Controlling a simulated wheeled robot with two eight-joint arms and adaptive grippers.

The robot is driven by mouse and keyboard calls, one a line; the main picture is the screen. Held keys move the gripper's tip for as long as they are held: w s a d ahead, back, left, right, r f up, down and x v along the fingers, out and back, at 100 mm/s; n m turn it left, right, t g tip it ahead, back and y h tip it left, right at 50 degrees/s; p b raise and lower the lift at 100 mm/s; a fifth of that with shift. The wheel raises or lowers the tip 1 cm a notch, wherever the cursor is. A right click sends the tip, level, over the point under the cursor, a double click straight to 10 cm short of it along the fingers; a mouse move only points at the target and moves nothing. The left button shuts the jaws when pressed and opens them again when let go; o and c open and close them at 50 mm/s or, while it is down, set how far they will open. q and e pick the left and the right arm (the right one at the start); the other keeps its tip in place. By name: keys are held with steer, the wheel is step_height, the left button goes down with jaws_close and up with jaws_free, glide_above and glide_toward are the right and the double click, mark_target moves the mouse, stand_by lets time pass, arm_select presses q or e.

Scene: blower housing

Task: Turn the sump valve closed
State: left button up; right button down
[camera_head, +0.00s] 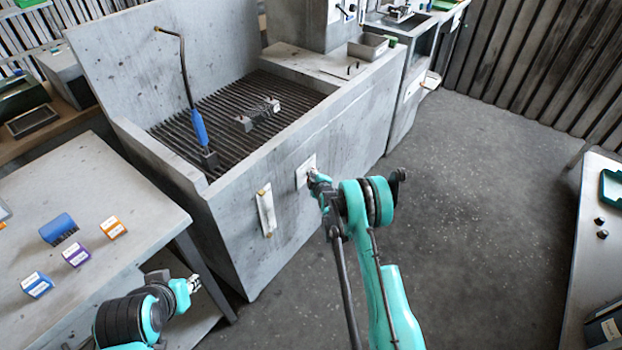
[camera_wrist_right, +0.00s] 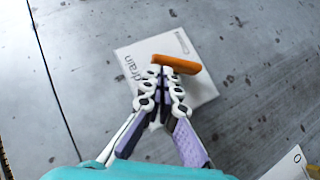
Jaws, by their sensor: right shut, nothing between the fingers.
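The sump valve shows in the right wrist view as an orange lever (camera_wrist_right: 176,63) on a white plate (camera_wrist_right: 136,62) marked "drain". The lever lies nearly crosswise, its right end slightly lower. In the head view the plate (camera_head: 302,168) is on the front wall of the grey basin, and my right gripper hides most of the valve. My right gripper (camera_wrist_right: 163,76) is shut and empty, its fingertips right at the lever's left part; I cannot tell if they touch. It also shows in the head view (camera_head: 313,176). My left gripper (camera_head: 192,284) is beside the left table, its jaws too small to judge.
The grey basin (camera_head: 230,225) has a slatted grate with a blue-handled tool (camera_head: 199,128) and a metal part (camera_head: 257,115). A pale strip (camera_head: 266,211) is mounted left of the valve plate. The left table (camera_head: 110,190) holds small coloured boxes. Open floor (camera_head: 480,200) lies to the right.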

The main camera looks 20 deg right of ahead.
arm_select(q)
steer(key=shift+r, duration=0.1)
arm_select(e)
steer(key=shift+d+r, duration=0.1)
stand_by(0.3)
arm_select(q)
steer(key=shift+w+r+p, duration=0.2)
steer(key=shift+w+p, duration=0.1)
steer(key=shift+w, duration=0.2)
arm_select(e)
steer(key=shift+w+d+m+g+y, duration=0.1)
steer(key=shift+m+g+y, duration=0.2)
steer(key=shift+m+g, duration=0.15)
arm_select(q)
steer(key=shift+w+r, duration=0.1)
steer(key=shift+w, duration=0.05)
arm_select(e)
steer(key=shift+g, duration=0.25)
